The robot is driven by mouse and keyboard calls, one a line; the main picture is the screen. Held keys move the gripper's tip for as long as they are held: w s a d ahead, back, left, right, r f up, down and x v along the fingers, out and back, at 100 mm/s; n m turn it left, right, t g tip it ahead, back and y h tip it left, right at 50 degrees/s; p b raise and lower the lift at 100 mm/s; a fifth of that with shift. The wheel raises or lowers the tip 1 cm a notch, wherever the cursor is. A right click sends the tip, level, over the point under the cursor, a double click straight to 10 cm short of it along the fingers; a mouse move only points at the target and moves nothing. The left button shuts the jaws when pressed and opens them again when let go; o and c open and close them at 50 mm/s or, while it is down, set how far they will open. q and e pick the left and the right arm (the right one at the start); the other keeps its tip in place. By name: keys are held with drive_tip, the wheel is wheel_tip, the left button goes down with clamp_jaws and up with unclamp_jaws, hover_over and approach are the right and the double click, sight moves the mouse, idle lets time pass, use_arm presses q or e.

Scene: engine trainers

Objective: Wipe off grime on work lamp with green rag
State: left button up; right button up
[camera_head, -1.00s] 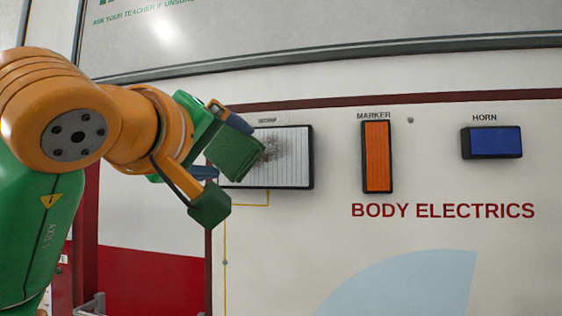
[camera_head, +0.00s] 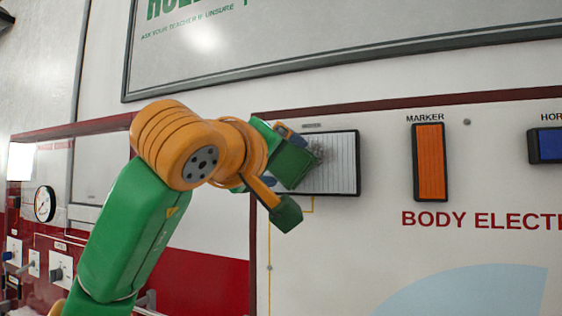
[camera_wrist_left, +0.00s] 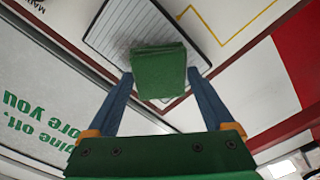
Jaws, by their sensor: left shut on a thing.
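The work lamp (camera_head: 340,172) is a white ribbed rectangle in a dark frame on the white wall panel. It also shows in the left wrist view (camera_wrist_left: 112,34). A dark patch of grime (camera_head: 317,149) shows on its face beside the rag. The green rag (camera_head: 292,166) is a folded block in front of the lamp's left part, hiding it. I cannot tell whether it touches the lamp. My left gripper (camera_head: 280,160) is shut on the rag; its blue fingers hold both sides in the left wrist view (camera_wrist_left: 159,82). My right gripper is not in view.
An orange marker lamp (camera_head: 430,162) and a blue horn block (camera_head: 548,146) are mounted to the right of the work lamp. A framed board (camera_head: 350,30) hangs above. A gauge (camera_head: 44,204) and several switches are at the far left. The panel below the lamp is clear.

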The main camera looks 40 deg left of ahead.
use_arm(q)
drive_tip(key=shift+p+x, duration=0.6)
drive_tip(key=shift+x, duration=0.6)
